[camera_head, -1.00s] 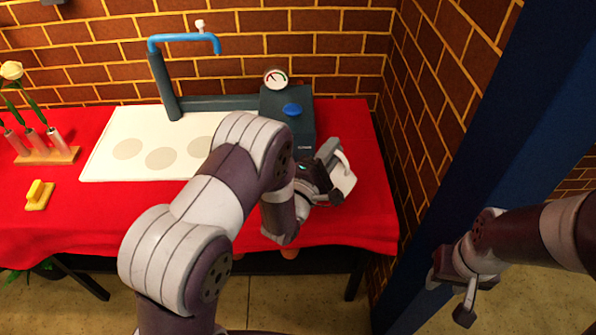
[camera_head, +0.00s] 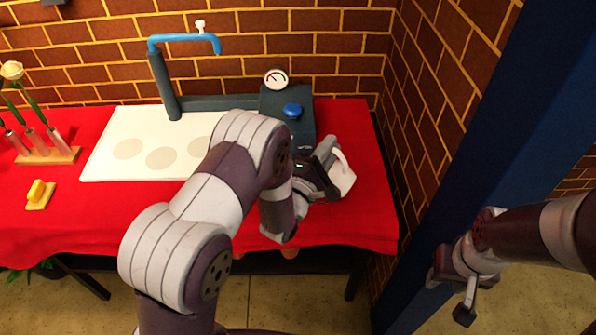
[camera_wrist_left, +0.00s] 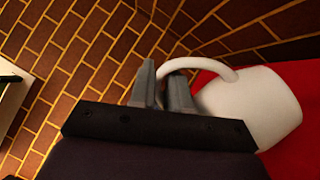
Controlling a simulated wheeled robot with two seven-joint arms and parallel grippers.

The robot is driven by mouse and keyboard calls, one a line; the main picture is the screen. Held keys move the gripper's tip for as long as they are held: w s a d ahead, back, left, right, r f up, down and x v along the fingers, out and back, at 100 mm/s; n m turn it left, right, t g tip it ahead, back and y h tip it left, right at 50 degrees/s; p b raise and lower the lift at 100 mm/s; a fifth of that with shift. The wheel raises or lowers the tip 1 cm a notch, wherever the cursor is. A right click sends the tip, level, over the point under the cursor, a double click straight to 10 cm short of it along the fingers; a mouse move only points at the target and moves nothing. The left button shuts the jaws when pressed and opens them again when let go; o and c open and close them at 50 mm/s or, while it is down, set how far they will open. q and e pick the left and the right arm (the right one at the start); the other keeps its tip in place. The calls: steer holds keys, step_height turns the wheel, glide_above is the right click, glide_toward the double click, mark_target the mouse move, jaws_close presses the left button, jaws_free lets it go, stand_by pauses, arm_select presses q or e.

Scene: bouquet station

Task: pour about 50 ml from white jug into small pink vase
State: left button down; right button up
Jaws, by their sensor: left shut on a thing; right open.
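The white jug (camera_head: 344,178) is at the right end of the red table, partly behind my left gripper. My left gripper (camera_head: 329,158) is shut on the jug's handle. The left wrist view also shows the jug (camera_wrist_left: 255,108), tilted in that picture, with its handle at the gripper's fingers (camera_wrist_left: 164,88). I cannot tell whether the jug touches the table. I cannot make out a small pink vase; my left arm hides part of the table. My right gripper (camera_head: 452,294) is open and empty, off to the right of the table.
A white mat (camera_head: 105,168) with grey circles lies beside a dark pump unit (camera_head: 270,104) with a blue spout, blue knob and gauge. A wooden rack (camera_head: 62,156) with pinkish tubes and a white rose stands left, near a yellow block (camera_head: 38,192). A brick wall and blue post bound the right.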

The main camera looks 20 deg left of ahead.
mark_target(345, 169)
arm_select(q)
steer(key=shift+r, duration=0.1)
steer(key=shift+s+d+f+m+h+b, duration=0.1)
steer(key=shift+d+f+m+h+b, duration=0.1)
steer(key=shift+d+f+m+b, duration=0.3)
steer(key=shift+s+d+f+m+h+b, duration=0.1)
steer(key=shift+d+f+m+h+b, duration=0.15)
steer(key=shift+f+m+b, duration=0.25)
steer(key=m, duration=0.1)
steer(key=d+m, duration=0.1)
steer(key=shift+s+d+f+m+g, duration=0.25)
steer(key=shift+d+f+m+g, duration=0.05)
steer(key=shift+d+m, duration=0.1)
steer(key=shift+d+r+m, duration=0.2)
steer(key=shift+m, duration=0.2)
steer(key=shift+s+d+f+m+g+h+b, duration=0.1)
steer(key=shift+d+f+m+g+h+b, duration=0.25)
steer(key=shift+m, duration=0.55)
steer(key=shift+d+f, duration=0.1)
steer(key=shift+f, duration=0.05)
steer(key=s+d+f+m+g+b, duration=0.1)
steer(key=s+d+f+m+b, duration=0.1)
steer(key=d+f+m+b, duration=0.4)
steer(key=shift+d+f+m+g, duration=0.35)
steer(key=shift+d+f+m, duration=0.55)
steer(key=shift+f+m, duration=0.6)
